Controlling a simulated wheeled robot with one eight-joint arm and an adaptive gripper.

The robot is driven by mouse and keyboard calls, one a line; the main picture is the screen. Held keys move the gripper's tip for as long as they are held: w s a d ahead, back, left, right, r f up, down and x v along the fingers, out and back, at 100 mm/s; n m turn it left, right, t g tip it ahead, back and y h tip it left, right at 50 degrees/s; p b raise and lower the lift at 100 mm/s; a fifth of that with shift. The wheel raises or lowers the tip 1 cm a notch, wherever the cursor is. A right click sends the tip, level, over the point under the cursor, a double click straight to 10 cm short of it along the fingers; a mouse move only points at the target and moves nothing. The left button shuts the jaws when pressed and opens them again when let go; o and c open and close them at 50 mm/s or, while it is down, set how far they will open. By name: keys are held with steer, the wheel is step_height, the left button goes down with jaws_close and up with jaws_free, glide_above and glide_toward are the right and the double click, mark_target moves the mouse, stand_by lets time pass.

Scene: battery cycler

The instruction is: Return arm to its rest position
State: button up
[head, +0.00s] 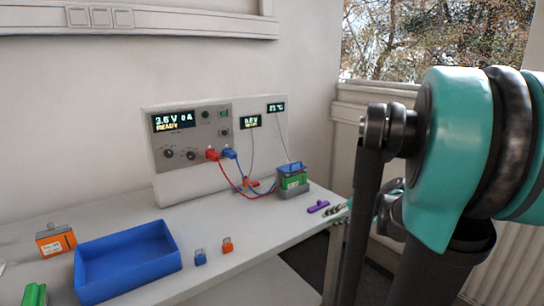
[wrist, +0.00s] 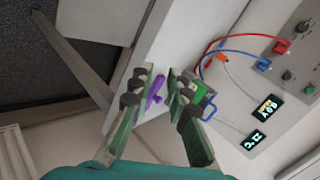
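My arm (head: 440,160) fills the right side of the head view, teal and black. My gripper (head: 340,211) is partly hidden behind it, near the table's right end. In the wrist view my gripper (wrist: 158,84) is open, with a clear gap between its two fingers. A small purple piece (wrist: 155,88) shows in that gap, beyond the fingertips. In the head view the purple piece (head: 318,206) lies on the table, left of the fingers and apart from them.
The cycler (head: 190,140) reads "3.6 V 0 A READY". Red and blue leads run to a green battery in a grey holder (head: 292,186). A blue tray (head: 128,260), an orange battery (head: 55,239) and two small clips (head: 227,245) are on the table (head: 215,285).

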steer(key=s+f+n+g+h, duration=0.3)
steer(key=s+f+n+h, duration=0.3)
steer(key=s+f, duration=0.7)
steer(key=s+n, duration=0.1)
steer(key=s, duration=0.2)
steer(key=shift+a+f+h, duration=0.2)
steer(key=shift+f+h, duration=0.1)
